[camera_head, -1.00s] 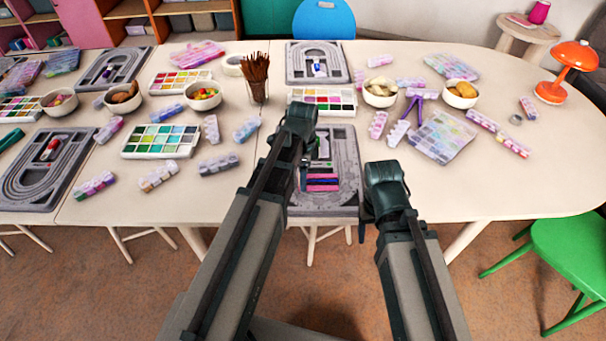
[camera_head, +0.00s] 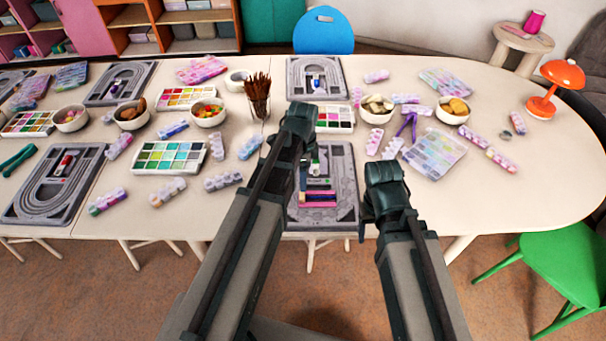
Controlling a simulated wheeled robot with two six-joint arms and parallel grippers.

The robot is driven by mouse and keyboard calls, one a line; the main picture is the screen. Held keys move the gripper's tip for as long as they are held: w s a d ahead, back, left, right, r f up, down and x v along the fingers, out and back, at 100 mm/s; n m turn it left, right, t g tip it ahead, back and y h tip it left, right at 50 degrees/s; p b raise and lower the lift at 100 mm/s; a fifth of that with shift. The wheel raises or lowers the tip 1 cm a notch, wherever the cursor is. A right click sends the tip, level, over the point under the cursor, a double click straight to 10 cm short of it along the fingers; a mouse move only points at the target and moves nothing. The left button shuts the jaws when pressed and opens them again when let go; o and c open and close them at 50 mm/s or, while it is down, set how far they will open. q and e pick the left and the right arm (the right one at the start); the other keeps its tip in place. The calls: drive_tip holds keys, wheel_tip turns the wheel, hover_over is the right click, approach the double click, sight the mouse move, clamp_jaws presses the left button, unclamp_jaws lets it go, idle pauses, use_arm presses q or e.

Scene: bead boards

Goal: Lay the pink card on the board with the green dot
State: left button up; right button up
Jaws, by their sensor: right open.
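The grey board with the green dot (camera_head: 345,190) lies at the table's near edge in the middle. A small green mark (camera_head: 315,168) shows on it, partly hidden by my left arm. A pink strip (camera_head: 318,204), which looks like the pink card, shows on the board's near part beside darker strips. My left gripper (camera_head: 304,170) is over the board's left side; its fingers are mostly hidden by its own arm. My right gripper (camera_head: 367,215) is open and empty, just right of the board's near right corner.
Other grey boards carry a red piece (camera_head: 64,164), a purple piece (camera_head: 115,87) and a blue piece (camera_head: 316,83). A brush cup (camera_head: 258,104), paint sets and bowls stand behind. A clear bead box (camera_head: 434,153) lies right of the board. The table's right end is mostly clear.

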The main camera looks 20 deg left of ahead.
use_arm(q)
drive_tip(key=s+d+r+n+y+p, duration=0.1)
drive_tip(key=s+d+r+n+p, duration=0.1)
drive_tip(key=s+d+n, duration=0.8)
drive_tip(key=shift+s+d+r+n, duration=0.25)
drive_tip(key=shift+s+r+n, duration=0.45)
drive_tip(key=shift+s, duration=1.45)
use_arm(e)
drive_tip(key=shift+r, duration=1.8)
use_arm(q)
drive_tip(key=shift+r, duration=0.2)
